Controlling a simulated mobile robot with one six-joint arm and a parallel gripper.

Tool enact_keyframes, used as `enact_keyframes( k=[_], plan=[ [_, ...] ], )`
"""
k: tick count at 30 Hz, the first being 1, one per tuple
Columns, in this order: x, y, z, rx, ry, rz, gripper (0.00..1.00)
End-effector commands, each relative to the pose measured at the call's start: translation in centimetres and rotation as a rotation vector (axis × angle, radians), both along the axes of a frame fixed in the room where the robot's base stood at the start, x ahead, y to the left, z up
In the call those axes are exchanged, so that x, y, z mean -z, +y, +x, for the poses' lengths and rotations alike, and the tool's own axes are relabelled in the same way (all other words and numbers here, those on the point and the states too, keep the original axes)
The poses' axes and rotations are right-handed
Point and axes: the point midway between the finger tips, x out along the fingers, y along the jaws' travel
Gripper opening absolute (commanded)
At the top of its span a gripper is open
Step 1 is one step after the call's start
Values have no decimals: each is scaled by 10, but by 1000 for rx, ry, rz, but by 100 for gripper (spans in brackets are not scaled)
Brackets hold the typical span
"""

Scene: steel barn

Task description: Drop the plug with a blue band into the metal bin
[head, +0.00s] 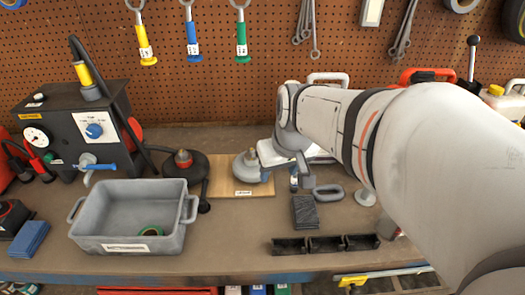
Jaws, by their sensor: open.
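The metal bin (88,226) is a grey tub with side handles and a white label, standing at the front left of the bench. A green ring (150,231) lies inside it. My gripper (302,172) is open over the middle of the bench, right of a wooden board. A small upright piece with a bluish part (293,180) shows just under the gripper. It may be the plug with a blue band, but the gripper partly hides it. I cannot tell whether it stands between the fingers.
A grey round base (247,170) sits on the wooden board (226,186). A black base with a red-banded plug (183,158) stands left of it. A control box (75,130) is behind the bin. A dark block (305,212) and black trays (325,244) lie in front.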

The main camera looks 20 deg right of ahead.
Motion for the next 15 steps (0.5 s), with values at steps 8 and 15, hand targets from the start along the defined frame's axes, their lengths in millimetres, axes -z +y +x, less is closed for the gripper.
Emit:
enact_keyframes(
  k=[8,15],
  plan=[
    [103,-76,80,24,-43,-3,52],
    [129,-106,104,29,-62,-11,52]
  ],
)
